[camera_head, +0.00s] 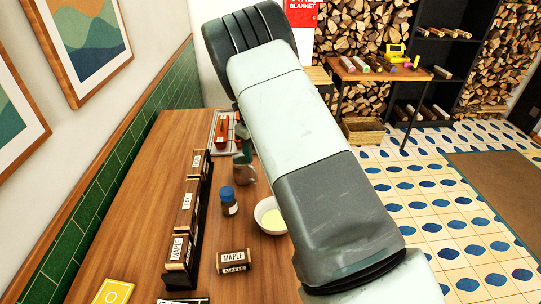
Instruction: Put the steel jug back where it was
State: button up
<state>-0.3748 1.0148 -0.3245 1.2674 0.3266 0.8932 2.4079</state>
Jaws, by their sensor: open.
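The steel jug (244,173) stands upright on the wooden counter (140,215), in the middle of the picture beside my arm. It looks dull grey-brown, and its upper part is partly covered. The end of my arm reaches down behind the large pale link. Only a small dark part of my gripper (243,149) shows, just above and behind the jug's rim. My gripper is open. I cannot tell whether its fingers touch the jug or are around it.
A blue-capped jar (229,201) and a pale bowl (264,211) stand close in front of the jug. A dark rack with labelled wooden boxes (187,208) runs along the left. A MAPLE box (233,261) lies in front. A tray (215,140) with a red item sits behind.

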jog(key=s+d+r+n+t, duration=0.15)
jog(key=s+r+n, duration=0.25)
jog(key=r, duration=0.4)
jog(key=s+d+r+n+y, duration=0.1)
jog(key=s+d+r+n, duration=0.25)
jog(key=r, duration=0.55)
jog(key=s+d+r+n, duration=0.1)
jog(key=s+r+n, duration=0.35)
jog(key=r, duration=0.35)
jog(key=s+d+r+n+t, duration=0.2)
jog(key=s+n, duration=0.6)
jog(key=s, duration=0.5)
jog(key=s+d+r+n+t, duration=0.1)
jog(key=s+d+r+n, duration=0.2)
jog(key=s+n, duration=0.5)
jog(key=s, duration=0.6)
jog(key=shift+r+t+h, duration=0.2)
jog(key=shift+t+h, duration=0.15)
jog(key=shift+h, duration=0.05)
